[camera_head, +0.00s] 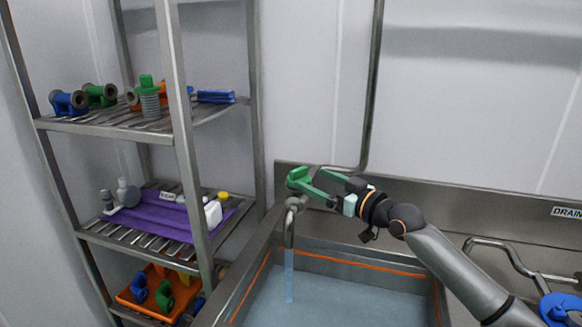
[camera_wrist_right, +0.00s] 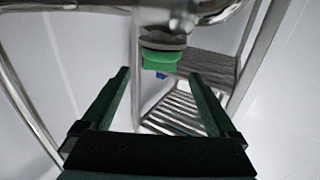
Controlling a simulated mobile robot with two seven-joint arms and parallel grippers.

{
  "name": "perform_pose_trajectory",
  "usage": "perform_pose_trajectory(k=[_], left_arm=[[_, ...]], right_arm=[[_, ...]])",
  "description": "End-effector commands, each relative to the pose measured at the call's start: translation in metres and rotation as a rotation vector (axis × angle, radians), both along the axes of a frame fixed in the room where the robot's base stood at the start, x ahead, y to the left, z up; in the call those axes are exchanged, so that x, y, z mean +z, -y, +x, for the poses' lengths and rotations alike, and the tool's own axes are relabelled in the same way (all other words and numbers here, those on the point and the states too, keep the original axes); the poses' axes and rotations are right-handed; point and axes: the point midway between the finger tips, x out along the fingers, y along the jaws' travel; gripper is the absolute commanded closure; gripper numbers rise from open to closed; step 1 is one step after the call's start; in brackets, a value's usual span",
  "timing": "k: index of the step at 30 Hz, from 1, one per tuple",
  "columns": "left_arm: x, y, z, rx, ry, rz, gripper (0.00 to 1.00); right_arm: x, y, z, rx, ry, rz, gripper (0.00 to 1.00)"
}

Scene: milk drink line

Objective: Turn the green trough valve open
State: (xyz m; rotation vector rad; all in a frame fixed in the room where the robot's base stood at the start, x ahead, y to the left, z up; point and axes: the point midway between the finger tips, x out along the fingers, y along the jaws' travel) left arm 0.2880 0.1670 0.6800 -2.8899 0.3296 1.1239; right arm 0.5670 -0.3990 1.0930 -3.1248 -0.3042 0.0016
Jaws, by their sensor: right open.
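The green trough valve (camera_head: 296,177) sits on the metal pipe fitting above the back left corner of the trough. A water stream (camera_head: 289,276) falls from the spout below it. My right gripper (camera_head: 314,186) is at the valve, with its green fingers spread and pointing toward it. In the right wrist view, a green piece (camera_wrist_right: 160,61) that looks like the valve shows under the pipe, between and beyond the open fingertips (camera_wrist_right: 159,76). The fingers hold nothing there. Contact with the valve cannot be told in the head view. My left gripper is out of view.
The steel trough (camera_head: 240,282) holds water. A wire rack (camera_head: 182,150) with valves, bottles and an orange tray (camera_head: 129,298) stands on the left. A steel pipe (camera_head: 370,90) runs up the wall. A blue valve (camera_head: 562,308) and a bent pipe (camera_head: 505,250) are at the right.

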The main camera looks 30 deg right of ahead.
Motion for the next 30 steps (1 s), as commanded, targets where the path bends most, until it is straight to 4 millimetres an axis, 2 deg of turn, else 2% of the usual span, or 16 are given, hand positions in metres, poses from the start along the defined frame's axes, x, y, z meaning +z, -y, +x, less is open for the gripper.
perform_pose_trajectory(k=[12, 18, 24, 30], left_arm=[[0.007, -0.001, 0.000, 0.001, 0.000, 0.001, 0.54], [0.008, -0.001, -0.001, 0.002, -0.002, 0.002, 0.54], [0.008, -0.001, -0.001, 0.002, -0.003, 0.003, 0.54], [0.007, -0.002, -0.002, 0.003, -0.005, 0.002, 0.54]], right_arm=[[0.002, -0.011, 0.058, -0.001, 0.003, 0.004, 0.06], [0.001, -0.015, 0.081, -0.001, 0.002, 0.001, 0.06], [0.001, -0.018, 0.091, 0.000, 0.001, -0.002, 0.06], [0.000, -0.018, 0.093, 0.000, 0.001, -0.002, 0.06]])
